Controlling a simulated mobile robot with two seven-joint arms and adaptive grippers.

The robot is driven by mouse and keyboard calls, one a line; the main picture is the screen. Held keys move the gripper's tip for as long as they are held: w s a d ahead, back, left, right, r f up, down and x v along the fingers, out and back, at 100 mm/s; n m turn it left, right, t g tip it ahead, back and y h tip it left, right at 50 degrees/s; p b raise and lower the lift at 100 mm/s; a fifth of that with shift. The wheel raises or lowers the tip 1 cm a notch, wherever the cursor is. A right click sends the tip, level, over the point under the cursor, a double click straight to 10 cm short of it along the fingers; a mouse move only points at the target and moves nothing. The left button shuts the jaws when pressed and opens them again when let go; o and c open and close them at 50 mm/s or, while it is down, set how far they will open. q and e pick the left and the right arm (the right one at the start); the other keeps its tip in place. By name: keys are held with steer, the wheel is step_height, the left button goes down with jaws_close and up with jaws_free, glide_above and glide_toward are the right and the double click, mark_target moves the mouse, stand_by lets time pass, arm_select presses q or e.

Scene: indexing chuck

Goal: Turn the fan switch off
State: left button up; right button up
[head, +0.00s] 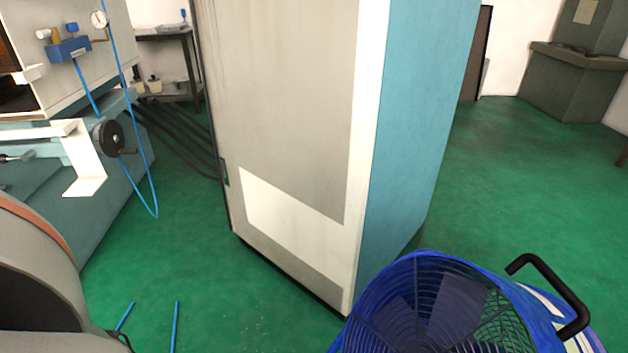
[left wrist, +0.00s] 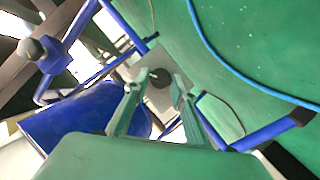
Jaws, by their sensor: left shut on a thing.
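The fan is a blue drum with a wire grille (head: 425,300) and a black handle, at the bottom right of the head view. Its blue drum (left wrist: 85,125) also shows in the left wrist view, left of my fingers. A grey box with a dark round knob (left wrist: 160,78), apparently the fan switch, lies between my fingertips. My left gripper (left wrist: 159,81) is shut on this knob, one finger on each side. The knob's exact turn position is too small to tell. My left gripper does not show in the head view. My right gripper is in neither view.
A tall grey and blue cabinet (head: 290,120) stands behind the fan. A machine with a handwheel (head: 108,138) and blue hoses is at the left. Blue frame tubes (left wrist: 270,132) surround the knob in the wrist view. The green floor (head: 500,190) is clear at the right.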

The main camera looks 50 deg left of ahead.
arm_select(q)
steer(key=shift+w+a+f, duration=0.1)
steer(key=shift+a, duration=0.05)
steer(key=shift+f+n+h, duration=0.1)
steer(key=shift+n+h, duration=0.6)
steer(key=shift+n, duration=0.2)
steer(key=shift+a, duration=0.1)
steer(key=o, duration=1.1)
steer(key=v, duration=1.2)
